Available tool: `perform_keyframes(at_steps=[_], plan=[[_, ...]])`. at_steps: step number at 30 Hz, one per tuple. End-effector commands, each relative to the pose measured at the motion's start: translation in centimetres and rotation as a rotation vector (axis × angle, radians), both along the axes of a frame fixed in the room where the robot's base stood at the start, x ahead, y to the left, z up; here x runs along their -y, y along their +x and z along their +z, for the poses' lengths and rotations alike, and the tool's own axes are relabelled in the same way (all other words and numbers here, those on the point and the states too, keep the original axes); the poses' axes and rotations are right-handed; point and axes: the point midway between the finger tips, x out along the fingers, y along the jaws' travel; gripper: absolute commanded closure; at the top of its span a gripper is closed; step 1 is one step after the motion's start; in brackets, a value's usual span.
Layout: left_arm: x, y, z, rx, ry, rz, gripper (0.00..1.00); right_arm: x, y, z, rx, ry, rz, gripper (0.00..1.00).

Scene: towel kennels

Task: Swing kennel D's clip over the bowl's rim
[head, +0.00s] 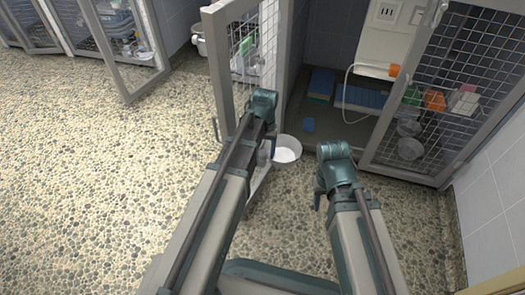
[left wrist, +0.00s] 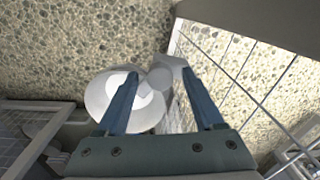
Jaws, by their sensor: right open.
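The bowl (head: 288,153), pale and round, is by the lower part of an open kennel door (head: 240,70). It also shows in the left wrist view (left wrist: 98,98), partly behind one finger. A grey piece (left wrist: 163,74), apparently the clip, is beside the bowl's rim near the mesh; I cannot tell whether it is over the rim. My left gripper (left wrist: 160,77) is open, its two blue fingers apart with the grey piece between their tips in the picture. Contact is unclear. My right gripper (head: 318,198) is open, pointing down to the right of the bowl; its fingers barely show.
A mesh door (head: 445,75) stands at right. More kennels are at upper left. The pebbled floor (head: 90,170) at left is clear.

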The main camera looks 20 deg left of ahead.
Motion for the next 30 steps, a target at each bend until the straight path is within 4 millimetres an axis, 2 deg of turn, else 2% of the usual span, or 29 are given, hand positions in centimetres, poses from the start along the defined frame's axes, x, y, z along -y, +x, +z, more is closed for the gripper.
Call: perform_keyframes(at_steps=[8, 14, 30], plan=[[0.0, 0.0, 0.4, 0.000, 0.000, 0.000, 0.31, 0.0, 0.0, 0.4, 0.000, 0.000, 0.001, 0.50], [0.0, 0.0, 2.0, 0.000, 0.000, -0.001, 0.31, 0.0, 0.0, 2.0, 0.000, 0.000, 0.003, 0.50], [0.3, 0.0, 10.1, 0.000, 0.000, 0.000, 0.31, 0.0, 0.0, 10.1, -0.002, -0.002, 0.015, 0.50]])
